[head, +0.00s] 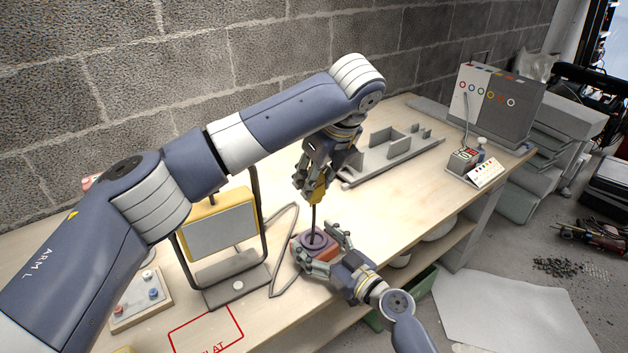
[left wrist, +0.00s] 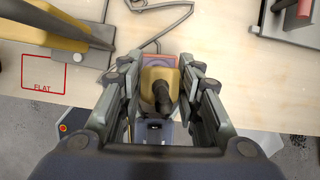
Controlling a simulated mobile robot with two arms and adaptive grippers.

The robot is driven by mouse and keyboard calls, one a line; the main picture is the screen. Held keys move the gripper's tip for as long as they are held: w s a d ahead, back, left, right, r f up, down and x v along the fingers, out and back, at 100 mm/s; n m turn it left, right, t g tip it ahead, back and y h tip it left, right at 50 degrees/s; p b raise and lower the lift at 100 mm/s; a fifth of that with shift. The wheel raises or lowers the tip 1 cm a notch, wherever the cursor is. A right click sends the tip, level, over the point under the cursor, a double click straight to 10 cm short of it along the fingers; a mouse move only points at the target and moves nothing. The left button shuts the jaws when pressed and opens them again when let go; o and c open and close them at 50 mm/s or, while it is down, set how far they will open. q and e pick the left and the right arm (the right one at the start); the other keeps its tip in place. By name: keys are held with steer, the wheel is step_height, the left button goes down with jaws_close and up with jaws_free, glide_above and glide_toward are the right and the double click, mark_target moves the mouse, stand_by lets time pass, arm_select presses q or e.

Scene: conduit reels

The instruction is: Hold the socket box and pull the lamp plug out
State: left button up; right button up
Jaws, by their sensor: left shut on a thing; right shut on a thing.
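The yellow lamp plug (head: 319,190) is between the fingers of my left gripper (head: 313,180), which is shut on it above the socket box. It also shows in the left wrist view (left wrist: 149,75), with a dark stub on top. A thin dark rod runs from below the plug to the round dark opening of the box; I cannot tell whether it is a pin or a cable. The red and purple socket box (head: 311,241) sits near the table's front edge. My right gripper (head: 322,254) is shut on it from the front right. The yellow-framed lamp (head: 222,229) stands left of it.
A grey cable (head: 284,222) loops on the table (head: 262,193) between lamp and box. A grey rack (head: 392,152) lies behind to the right. A panel box (head: 497,100) and small switch unit (head: 466,160) stand far right. A button board (head: 141,297) is at the left.

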arm_select(q)
steer(key=shift+r, duration=0.9)
steer(key=shift+r, duration=2.4)
arm_select(e)
steer(key=o, duration=1.3)
